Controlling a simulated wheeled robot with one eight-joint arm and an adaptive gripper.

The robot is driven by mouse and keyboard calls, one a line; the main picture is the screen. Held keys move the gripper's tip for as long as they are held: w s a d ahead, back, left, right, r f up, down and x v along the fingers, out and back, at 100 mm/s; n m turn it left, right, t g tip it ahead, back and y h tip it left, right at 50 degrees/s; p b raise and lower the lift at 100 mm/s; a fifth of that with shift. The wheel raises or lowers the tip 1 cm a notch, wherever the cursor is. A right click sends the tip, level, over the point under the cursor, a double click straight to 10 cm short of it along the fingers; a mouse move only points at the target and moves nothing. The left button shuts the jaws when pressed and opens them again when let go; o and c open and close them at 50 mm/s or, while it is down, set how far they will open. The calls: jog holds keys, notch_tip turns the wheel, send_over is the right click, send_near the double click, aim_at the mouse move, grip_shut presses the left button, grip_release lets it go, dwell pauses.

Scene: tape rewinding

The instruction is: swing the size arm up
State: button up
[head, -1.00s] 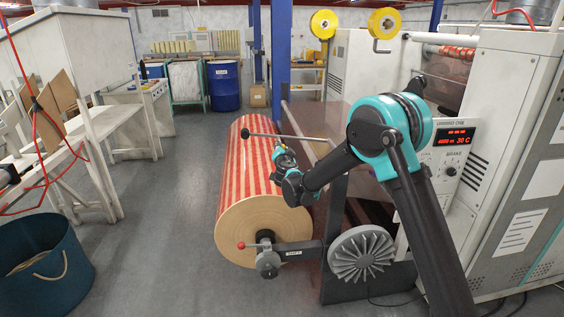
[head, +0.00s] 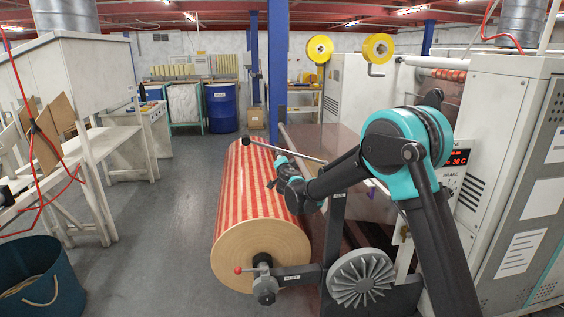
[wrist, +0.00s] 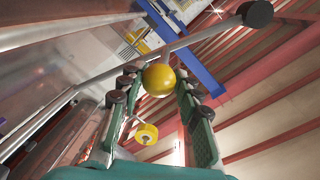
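The size arm appears to be the thin grey rod with a black round end (head: 247,141), lying across above the striped roll (head: 250,190). In the wrist view the rod's black end (wrist: 257,13) is at upper right, and a yellow ball knob (wrist: 159,79) on a short stem hangs by the rod. My gripper (head: 275,172) is just below the rod in the head view. In the wrist view my gripper (wrist: 161,88) has its two green fingers apart, with the ball between or just beyond the tips. I cannot tell whether they touch it.
The white machine cabinet (head: 485,140) stands right. A white bench (head: 100,150) and a blue bin (head: 40,275) stand left. The aisle floor (head: 160,220) is clear.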

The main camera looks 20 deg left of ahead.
jog(key=o, duration=0.4)
jog(key=shift+c, duration=0.2)
jog(key=v, duration=1.2)
jog(key=shift+s, duration=0.1)
